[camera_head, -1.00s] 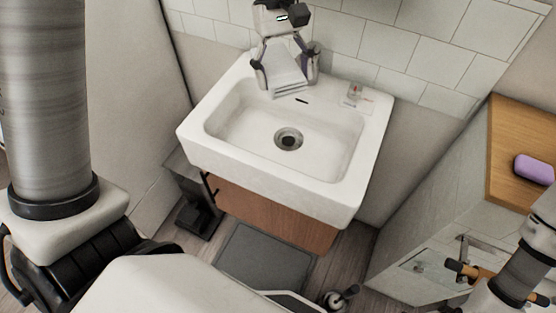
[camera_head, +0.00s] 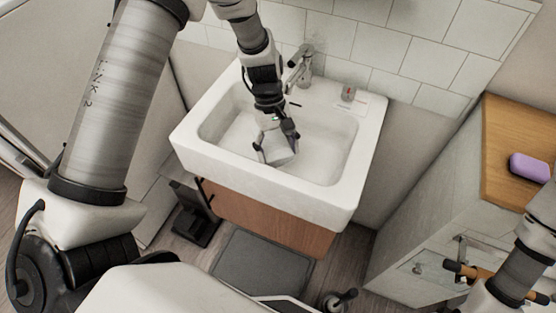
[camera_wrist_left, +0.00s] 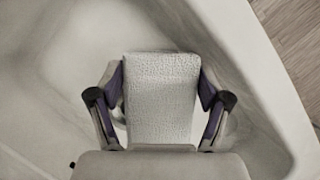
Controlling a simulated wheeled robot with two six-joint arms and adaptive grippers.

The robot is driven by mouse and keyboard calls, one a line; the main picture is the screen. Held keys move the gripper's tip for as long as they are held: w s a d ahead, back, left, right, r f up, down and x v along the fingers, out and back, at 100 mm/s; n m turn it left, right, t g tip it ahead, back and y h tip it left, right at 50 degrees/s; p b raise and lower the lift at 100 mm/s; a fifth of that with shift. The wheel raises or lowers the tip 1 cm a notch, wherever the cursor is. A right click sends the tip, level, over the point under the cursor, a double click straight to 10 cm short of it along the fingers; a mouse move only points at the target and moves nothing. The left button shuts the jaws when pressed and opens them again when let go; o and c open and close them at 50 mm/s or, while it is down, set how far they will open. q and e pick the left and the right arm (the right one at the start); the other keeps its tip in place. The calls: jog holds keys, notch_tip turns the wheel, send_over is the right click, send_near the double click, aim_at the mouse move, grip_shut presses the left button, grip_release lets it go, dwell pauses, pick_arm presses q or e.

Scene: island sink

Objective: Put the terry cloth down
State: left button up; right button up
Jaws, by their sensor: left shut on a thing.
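The terry cloth (camera_wrist_left: 162,95) is a whitish, textured, block-like piece between my left gripper's fingers in the left wrist view. My left gripper (camera_head: 277,150) is shut on it over the sink basin, near the front wall. In the head view the cloth (camera_head: 280,153) shows as a pale patch between the fingertips. The white sink (camera_head: 330,158) lies around and below the gripper. I cannot tell whether the cloth touches the basin. My right gripper (camera_head: 462,270) shows at the lower right, beside the cabinet; its finger opening is unclear.
A faucet (camera_head: 301,62) stands at the sink's back edge, with a small red-marked item (camera_head: 348,93) to its right. A purple block (camera_head: 529,167) lies on the wooden counter (camera_head: 505,130) at the right. A dark mat (camera_head: 262,265) lies on the floor below the sink.

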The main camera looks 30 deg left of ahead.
aim_at(272, 136)
pick_arm(q)
jog(key=shift+f, duration=2.5)
jog(key=shift+f, duration=0.1)
jog(key=o, duration=1.1)
jog(key=v, duration=1.2)
